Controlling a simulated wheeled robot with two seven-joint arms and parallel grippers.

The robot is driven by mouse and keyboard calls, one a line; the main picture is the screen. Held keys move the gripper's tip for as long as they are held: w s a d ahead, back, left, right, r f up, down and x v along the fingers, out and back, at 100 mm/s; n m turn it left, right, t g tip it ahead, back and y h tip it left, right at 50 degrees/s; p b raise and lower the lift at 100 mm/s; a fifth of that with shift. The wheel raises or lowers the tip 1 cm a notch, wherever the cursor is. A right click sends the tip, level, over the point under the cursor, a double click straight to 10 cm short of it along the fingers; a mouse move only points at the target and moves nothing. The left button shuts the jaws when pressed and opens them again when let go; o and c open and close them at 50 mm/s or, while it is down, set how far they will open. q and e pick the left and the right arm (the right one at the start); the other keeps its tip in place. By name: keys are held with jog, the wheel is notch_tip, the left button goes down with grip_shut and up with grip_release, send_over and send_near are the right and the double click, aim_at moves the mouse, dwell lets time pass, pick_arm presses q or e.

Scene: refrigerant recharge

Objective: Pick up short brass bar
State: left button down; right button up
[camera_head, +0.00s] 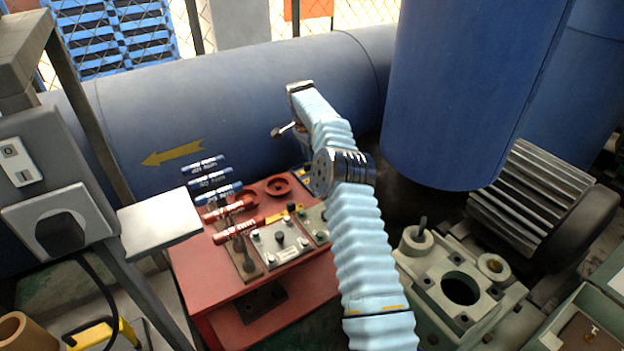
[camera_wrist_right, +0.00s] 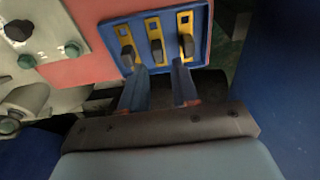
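I cannot make out a short brass bar for certain in either view. A small brass-coloured piece (camera_head: 580,333) lies in a green-grey box at the lower right of the head view, too small to identify. My right arm reaches up the middle of the head view, and its fingers are not clear there. In the right wrist view my right gripper (camera_wrist_right: 160,80) has two dark blue fingers apart, with nothing held between them. They point at a blue panel (camera_wrist_right: 201,48) with yellow slotted plates and dark levers. My left gripper is not in view.
A red bench (camera_head: 205,285) carries blue and red cylinders, valves and knobs left of my arm. A big blue pipe (camera_head: 230,95) lies behind it, and a blue tank (camera_head: 465,90) stands to the right. A pale machine casting (camera_head: 450,305) and a finned motor (camera_head: 530,200) are lower right.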

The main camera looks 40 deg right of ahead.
jog(key=f, duration=0.6)
jog(key=shift+s+d, duration=0.2)
jog(key=shift+d, duration=0.1)
grip_shut()
